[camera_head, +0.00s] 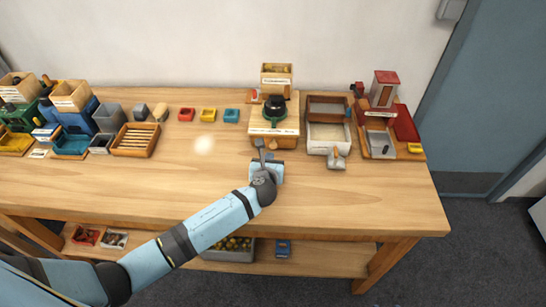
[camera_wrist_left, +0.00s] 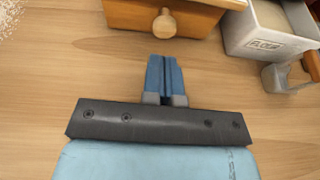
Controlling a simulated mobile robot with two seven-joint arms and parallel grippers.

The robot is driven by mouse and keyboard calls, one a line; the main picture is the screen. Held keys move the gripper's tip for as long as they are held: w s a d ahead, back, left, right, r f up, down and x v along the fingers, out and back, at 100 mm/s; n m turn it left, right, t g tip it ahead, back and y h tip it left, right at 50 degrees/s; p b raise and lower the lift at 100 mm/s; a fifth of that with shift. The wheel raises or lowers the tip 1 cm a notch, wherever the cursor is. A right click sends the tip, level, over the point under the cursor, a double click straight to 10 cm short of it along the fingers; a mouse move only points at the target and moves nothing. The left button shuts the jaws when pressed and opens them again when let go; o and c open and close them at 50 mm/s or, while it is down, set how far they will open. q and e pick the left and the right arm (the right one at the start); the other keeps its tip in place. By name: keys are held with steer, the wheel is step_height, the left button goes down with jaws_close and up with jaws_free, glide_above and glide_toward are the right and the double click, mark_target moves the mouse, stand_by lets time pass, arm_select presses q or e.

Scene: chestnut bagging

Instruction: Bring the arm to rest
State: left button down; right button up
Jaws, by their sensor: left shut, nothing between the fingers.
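My left arm reaches in from the lower left of the head view, over the workbench (camera_head: 330,200). My left gripper (camera_head: 265,145) is over the bench just in front of a wooden box with a round knob. In the left wrist view the gripper's two blue fingers (camera_wrist_left: 165,75) are together, with nothing between them. The wooden box (camera_wrist_left: 165,16) and its knob (camera_wrist_left: 164,25) are just beyond the fingertips in that view. My right gripper is not in view.
A white container (camera_head: 328,147) and a metal scoop (camera_head: 337,160) stand to the right of the gripper. Small coloured trays, a slatted wooden crate (camera_head: 136,140) and bins line the back left. The bench's front is mostly clear. A grey crate (camera_head: 229,256) is on the lower shelf.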

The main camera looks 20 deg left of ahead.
arm_select(q)
steer(key=v, duration=0.9)
steer(key=shift+s+f, duration=0.1)
steer(key=shift+s, duration=0.1)
steer(key=shift+s+d, duration=0.1)
steer(key=shift+s, duration=0.15)
